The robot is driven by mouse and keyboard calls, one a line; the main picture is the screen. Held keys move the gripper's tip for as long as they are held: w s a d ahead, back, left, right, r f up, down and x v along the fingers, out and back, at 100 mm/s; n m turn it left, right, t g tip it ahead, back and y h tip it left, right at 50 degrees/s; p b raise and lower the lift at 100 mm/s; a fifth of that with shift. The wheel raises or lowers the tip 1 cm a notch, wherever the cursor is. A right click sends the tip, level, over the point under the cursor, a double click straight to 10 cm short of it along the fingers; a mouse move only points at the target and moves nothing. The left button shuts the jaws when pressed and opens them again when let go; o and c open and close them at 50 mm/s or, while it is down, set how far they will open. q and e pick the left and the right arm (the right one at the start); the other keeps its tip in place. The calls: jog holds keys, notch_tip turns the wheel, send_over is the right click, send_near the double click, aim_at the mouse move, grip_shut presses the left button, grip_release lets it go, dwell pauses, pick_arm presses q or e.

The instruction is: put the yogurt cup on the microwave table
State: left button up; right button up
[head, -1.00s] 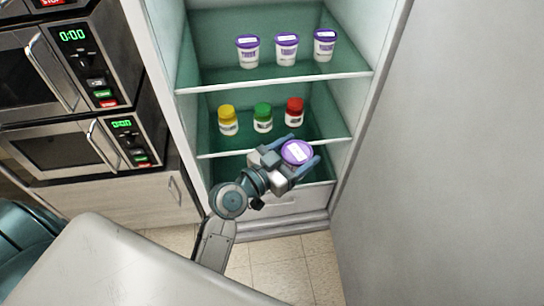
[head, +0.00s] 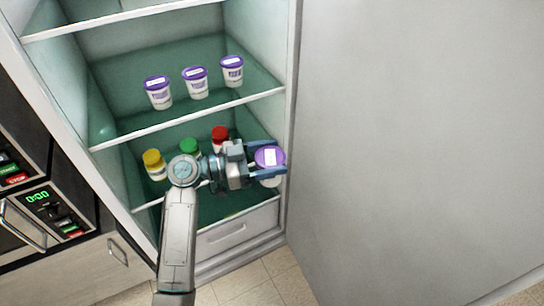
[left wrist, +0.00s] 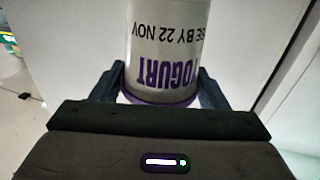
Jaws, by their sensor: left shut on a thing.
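A yogurt cup with a purple lid (head: 270,157) is held in my left gripper (head: 268,158), in front of the open fridge near its right side. In the left wrist view the white cup (left wrist: 175,50) sits between the two fingers (left wrist: 165,88), with its purple YOGURT lettering upside down in that picture. Three more yogurt cups (head: 195,82) stand on the upper fridge shelf. The microwave table is not clearly in view; only part of a pale cabinet front (head: 85,270) shows below the microwave. My right gripper is not in view.
Jars with yellow (head: 154,163), green (head: 189,149) and red (head: 220,137) lids stand on the lower fridge shelf (head: 150,203), behind my arm. A microwave (head: 45,215) is at the left edge. A large grey panel (head: 410,130) fills the right side. Tiled floor (head: 255,292) shows below.

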pick_arm(q)
jog(key=shift+s+a+m+g+h, duration=0.1)
jog(key=shift+a+m+g+h, duration=0.2)
jog(key=shift+a+m+g, duration=0.7)
jog(key=shift+s+m+g, duration=0.2)
jog(key=shift+m+g, duration=0.1)
jog(key=shift+g, duration=0.7)
jog(key=f+n+t, duration=0.1)
jog(key=t, duration=0.1)
jog(key=f+n+t, duration=0.1)
jog(key=f, duration=0.1)
jog(key=f+n+t+y, duration=0.1)
jog(key=t, duration=0.1)
jog(key=shift+w+f+n+t, duration=0.3)
jog(key=shift+n, duration=0.1)
jog(key=s+a+f+n+t+y, duration=0.3)
jog(key=a+f+n+t+y, duration=0.2)
jog(key=a+n+t+y, duration=0.4)
jog(key=s+a+r+n+t+y, duration=0.2)
jog(key=s+a+r+n+y, duration=0.1)
jog(key=s+a+y, duration=0.3)
jog(key=shift+r+n+y, duration=0.35)
jog(key=shift+n+y, duration=0.35)
jog(key=shift+y, duration=0.2)
jog(key=shift+a, duration=0.1)
